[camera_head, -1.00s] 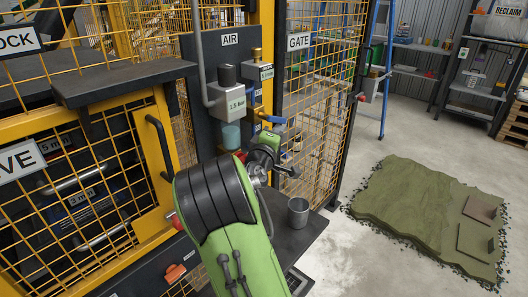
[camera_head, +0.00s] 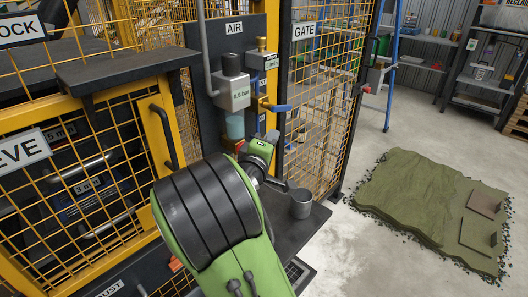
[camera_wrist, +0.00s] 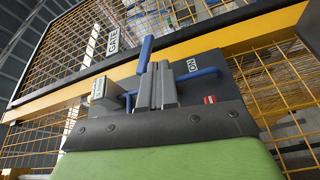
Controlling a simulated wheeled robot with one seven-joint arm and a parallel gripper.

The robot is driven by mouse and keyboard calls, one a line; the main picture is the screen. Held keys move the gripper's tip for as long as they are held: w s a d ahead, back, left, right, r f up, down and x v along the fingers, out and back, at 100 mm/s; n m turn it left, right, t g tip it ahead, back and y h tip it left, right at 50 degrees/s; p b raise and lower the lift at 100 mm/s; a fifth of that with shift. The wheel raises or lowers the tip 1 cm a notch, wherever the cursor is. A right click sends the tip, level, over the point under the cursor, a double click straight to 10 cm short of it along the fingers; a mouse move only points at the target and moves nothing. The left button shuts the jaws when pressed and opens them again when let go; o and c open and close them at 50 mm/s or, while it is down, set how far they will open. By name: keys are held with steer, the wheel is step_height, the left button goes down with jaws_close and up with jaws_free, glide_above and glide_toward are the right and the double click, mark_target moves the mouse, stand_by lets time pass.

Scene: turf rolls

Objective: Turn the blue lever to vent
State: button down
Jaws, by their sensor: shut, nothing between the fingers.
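The blue lever (camera_head: 280,108) sits on a brass-coloured valve on the dark AIR panel (camera_head: 210,130) and points to the right in the head view. My gripper (camera_head: 272,136) is shut and empty, with its fingers pointing up just below the lever. In the wrist view the shut grey fingers (camera_wrist: 156,86) stand in front of blue parts, one rising above them and others at each side. I cannot tell whether they touch the lever. My arm hides the lower panel.
A grey cup (camera_head: 300,203) stands on the dark shelf (camera_head: 290,232) right of my wrist. The yellow-framed mesh gate (camera_head: 320,110) is behind the lever. A yellow mesh guard (camera_head: 80,190) stands at left. Turf (camera_head: 420,200) lies on the open floor at right.

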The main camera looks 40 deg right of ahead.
steer(key=v, duration=0.5)
steer(key=shift+s+a, duration=0.1)
steer(key=shift+a, duration=0.05)
steer(key=s+a+f+m+g+y, duration=0.3)
steer(key=s+a+f+m+y, duration=0.3)
steer(key=f+y, duration=0.3)
steer(key=s+a+r+n+y, duration=0.1)
steer(key=s+a+y, duration=0.3)
steer(key=s+a, duration=0.3)
steer(key=s+a+n+y, duration=0.2)
steer(key=s+a+y, duration=0.15)
steer(key=a, duration=0.65)
step_height(320, 180, up, 14)
steer(key=p, duration=1.3)
steer(key=shift+s, duration=0.35)
